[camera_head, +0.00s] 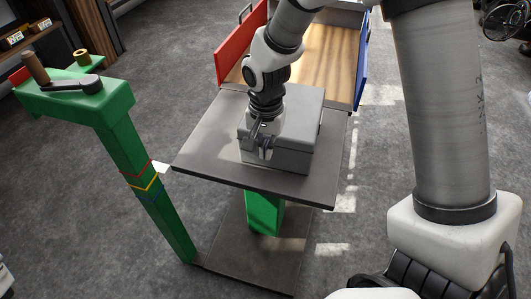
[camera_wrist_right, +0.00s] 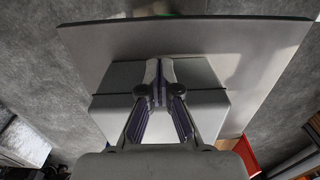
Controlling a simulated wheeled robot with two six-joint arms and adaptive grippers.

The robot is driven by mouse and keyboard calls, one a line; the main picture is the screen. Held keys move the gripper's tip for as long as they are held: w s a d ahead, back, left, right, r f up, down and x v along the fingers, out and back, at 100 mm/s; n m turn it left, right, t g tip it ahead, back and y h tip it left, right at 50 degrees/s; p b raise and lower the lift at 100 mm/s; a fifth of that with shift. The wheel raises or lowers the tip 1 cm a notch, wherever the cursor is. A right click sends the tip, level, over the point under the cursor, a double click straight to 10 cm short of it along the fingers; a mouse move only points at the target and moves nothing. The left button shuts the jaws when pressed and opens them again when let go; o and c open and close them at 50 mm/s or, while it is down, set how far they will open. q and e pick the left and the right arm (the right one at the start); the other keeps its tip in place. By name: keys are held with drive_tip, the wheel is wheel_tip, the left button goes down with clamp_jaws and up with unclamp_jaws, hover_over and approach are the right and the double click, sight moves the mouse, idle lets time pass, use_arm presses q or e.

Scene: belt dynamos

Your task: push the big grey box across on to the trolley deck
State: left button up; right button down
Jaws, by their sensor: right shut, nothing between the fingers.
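The big grey box (camera_head: 300,137) sits on a dark grey table top (camera_head: 205,140), towards its right half. The trolley deck (camera_head: 330,58) is bare wood between a red side and a blue side, just beyond the table's far edge. My right gripper (camera_head: 263,142) points down at the box's left front part, hiding some of it. Its fingers are shut and empty. In the right wrist view the closed fingertips (camera_wrist_right: 159,70) overlap the box (camera_wrist_right: 207,103); I cannot tell whether they touch it. My left gripper does not show.
A green stand (camera_head: 75,98) with a crank handle is left of the table. The red panel (camera_head: 240,45) and blue panel (camera_head: 362,60) flank the deck. The table's left part is clear. A dark base plate (camera_head: 245,255) lies below the table.

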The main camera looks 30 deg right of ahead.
sight(293, 150)
wheel_tip(293, 150, down, 8)
drive_tip(key=shift+s+f+b, duration=0.1)
drive_tip(key=shift+b, duration=0.9)
drive_tip(key=shift+w+d, duration=1)
drive_tip(key=shift+d, duration=0.05)
drive_tip(key=shift+w+d+r, duration=0.2)
drive_tip(key=shift+w+d, duration=0.1)
drive_tip(key=shift+d, duration=0.2)
drive_tip(key=shift+w, duration=0.1)
